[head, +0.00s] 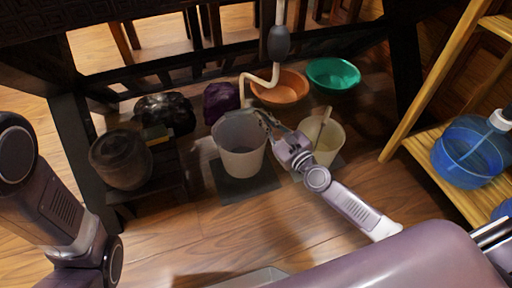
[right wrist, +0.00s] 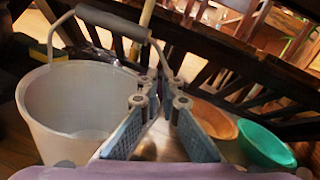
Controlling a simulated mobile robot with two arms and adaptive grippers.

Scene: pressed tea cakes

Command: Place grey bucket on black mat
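The grey bucket (head: 240,152) is upright over the dark square mat (head: 250,192); its base appears to rest on the mat, though a small gap cannot be ruled out. In the right wrist view the bucket (right wrist: 75,110) fills the left side, its handle with a dark grip raised. My right gripper (head: 268,126) is at the bucket's right rim. Its fingers (right wrist: 165,85) are nearly together, with the handle's wire between the tips. The left arm shows at the left edge; its gripper is out of view.
A beige bucket (head: 322,138) stands just right of my right gripper. Orange (head: 283,88) and green (head: 332,74) basins lie behind. A dark pot (head: 121,160) sits on a low stand at left. A wooden rack with a blue water jug (head: 470,155) is at right. The front floor has free room.

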